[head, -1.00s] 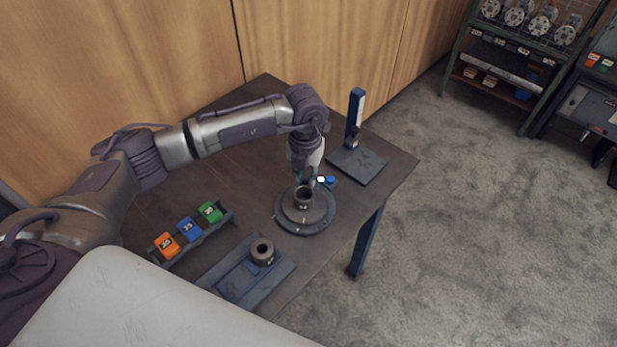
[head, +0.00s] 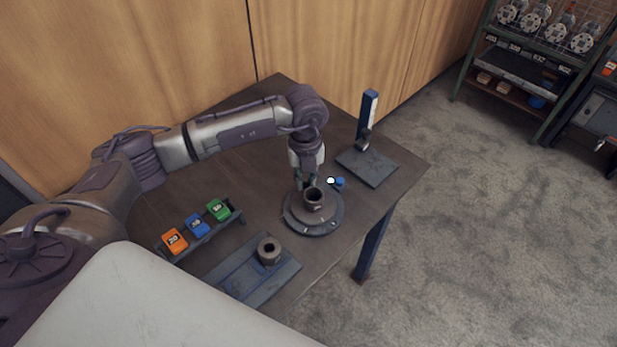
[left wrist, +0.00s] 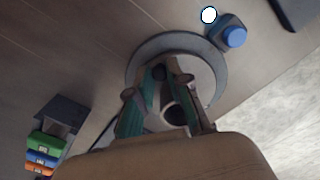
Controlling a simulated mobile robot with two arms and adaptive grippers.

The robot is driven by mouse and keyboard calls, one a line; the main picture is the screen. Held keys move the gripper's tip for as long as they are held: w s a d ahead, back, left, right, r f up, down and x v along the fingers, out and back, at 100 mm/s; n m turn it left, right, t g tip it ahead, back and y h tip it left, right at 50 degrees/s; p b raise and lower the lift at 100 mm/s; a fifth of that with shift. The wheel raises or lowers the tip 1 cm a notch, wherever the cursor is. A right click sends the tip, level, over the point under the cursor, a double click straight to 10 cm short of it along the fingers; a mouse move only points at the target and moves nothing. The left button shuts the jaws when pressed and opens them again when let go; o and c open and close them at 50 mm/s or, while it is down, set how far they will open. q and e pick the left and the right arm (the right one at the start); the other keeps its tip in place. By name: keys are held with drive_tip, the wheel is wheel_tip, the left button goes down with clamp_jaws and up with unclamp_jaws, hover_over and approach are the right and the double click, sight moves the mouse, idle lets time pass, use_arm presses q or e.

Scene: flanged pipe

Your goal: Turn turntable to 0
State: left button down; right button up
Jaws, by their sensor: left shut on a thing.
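The round turntable (head: 298,222) lies on the workbench, with a dark flanged pipe (head: 315,199) standing upright on it, its bore facing up. Small marks show on the turntable's rim, but I cannot read its angle. My left gripper (head: 303,184) comes down at the back left of the pipe, against its upper part, and is shut on it. In the left wrist view the gripper's fingers (left wrist: 163,82) reach over the turntable (left wrist: 146,50), and the pipe's dark bore (left wrist: 173,113) shows between them. The fingers partly hide the contact. My right gripper is out of view.
A blue button (head: 340,183) and a lit white lamp stand behind the turntable. A blue post on a plate (head: 370,168) is farther back. Orange, blue and green blocks (head: 197,225) sit in a rack at left. A fixture (head: 245,283) with a ring is in front.

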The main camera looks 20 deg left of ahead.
use_arm(q)
drive_tip(key=shift+s+a+n, duration=0.2)
drive_tip(key=shift+s+n, duration=0.15)
drive_tip(key=shift+n, duration=0.6)
drive_tip(key=shift+s+a+n, duration=0.15)
drive_tip(key=shift+s+n, duration=0.15)
drive_tip(key=shift+n, duration=0.65)
drive_tip(key=shift+s+n, duration=0.1)
drive_tip(key=shift+n, duration=0.2)
drive_tip(key=c, duration=1.1)
unclamp_jaws()
drive_tip(key=shift+r, duration=0.1)
wheel_tip(320, 180, up, 12)
